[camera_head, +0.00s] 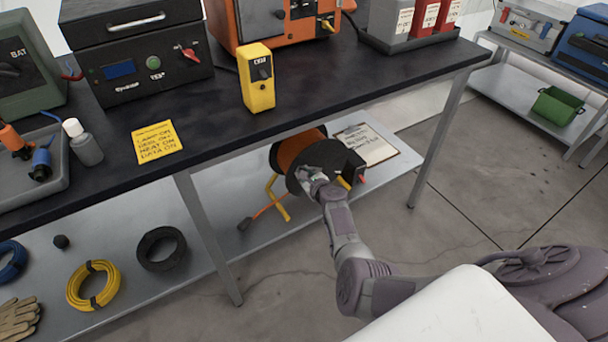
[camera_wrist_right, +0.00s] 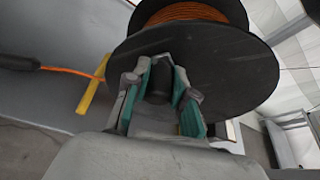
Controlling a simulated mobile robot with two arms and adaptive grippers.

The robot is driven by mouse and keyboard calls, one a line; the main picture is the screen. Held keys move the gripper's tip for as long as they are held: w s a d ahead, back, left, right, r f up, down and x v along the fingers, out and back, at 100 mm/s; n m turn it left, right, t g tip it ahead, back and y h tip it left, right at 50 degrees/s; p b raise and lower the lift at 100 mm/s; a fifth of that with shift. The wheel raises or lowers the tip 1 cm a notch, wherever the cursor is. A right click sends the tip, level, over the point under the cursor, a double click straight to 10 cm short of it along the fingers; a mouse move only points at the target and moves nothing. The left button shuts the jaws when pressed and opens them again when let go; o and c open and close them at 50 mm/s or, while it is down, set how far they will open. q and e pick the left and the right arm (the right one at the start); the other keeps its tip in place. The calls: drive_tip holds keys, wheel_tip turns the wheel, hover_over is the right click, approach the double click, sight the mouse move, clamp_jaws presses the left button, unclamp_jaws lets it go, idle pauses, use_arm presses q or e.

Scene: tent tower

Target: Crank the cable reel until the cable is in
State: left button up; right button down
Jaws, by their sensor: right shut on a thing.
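The cable reel (camera_head: 293,156) stands on the lower shelf under the dark table, with black side discs, orange cable wound on its drum and a yellow frame. My right gripper (camera_head: 306,174) reaches in under the table top at the reel's near disc. In the right wrist view my right gripper (camera_wrist_right: 157,95) is shut on the black crank knob (camera_wrist_right: 159,80) in front of the disc (camera_wrist_right: 225,70). A stretch of orange cable (camera_wrist_right: 70,71) runs off the reel to a dark plug (camera_wrist_right: 18,62). My left gripper is not in view.
The dark table top (camera_head: 330,97) overhangs the reel. A clipboard (camera_head: 368,144) lies behind it on the lower shelf. A yellow cable coil (camera_head: 93,285) and a black coil (camera_head: 161,249) lie farther left. A table leg (camera_head: 440,135) stands to the right; the floor beyond is clear.

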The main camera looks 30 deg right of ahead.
drive_tip(key=shift+d+r, duration=0.2)
drive_tip(key=shift+d, duration=0.1)
drive_tip(key=c, duration=1)
unclamp_jaws()
drive_tip(key=shift+o, duration=0.3)
drive_tip(key=shift+f, duration=0.1)
drive_tip(key=shift+a, duration=0.1)
drive_tip(key=shift+s, duration=0.15)
drive_tip(key=shift+s+a, duration=0.1)
drive_tip(key=shift+s, duration=0.5)
drive_tip(key=v, duration=0.6)
drive_tip(key=shift+r, duration=0.25)
